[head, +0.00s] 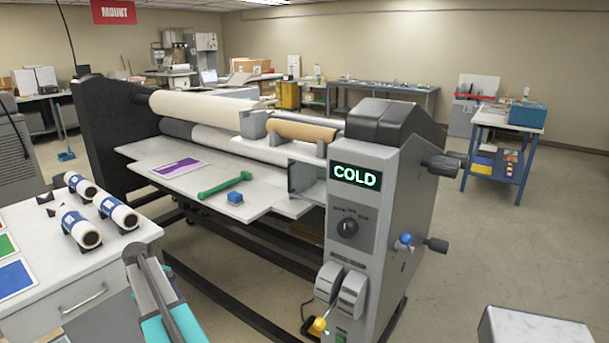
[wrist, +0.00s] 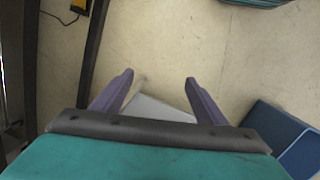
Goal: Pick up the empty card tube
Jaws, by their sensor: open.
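A plain brown tube (head: 302,129), which looks like the card tube, lies across the top of the laminator (head: 378,185) near its control end. Its left end sits by a grey block, and I cannot see whether it is hollow. My gripper (wrist: 159,77) is open in the wrist view, with bare floor showing between its fingertips and nothing held. The tube does not show in the wrist view. My arm shows at the bottom of the head view, low in front of the laminator and well apart from the tube.
A wide cream roll (head: 205,108) lies left of the tube. A blue bin (wrist: 285,135) is at right in the wrist view.

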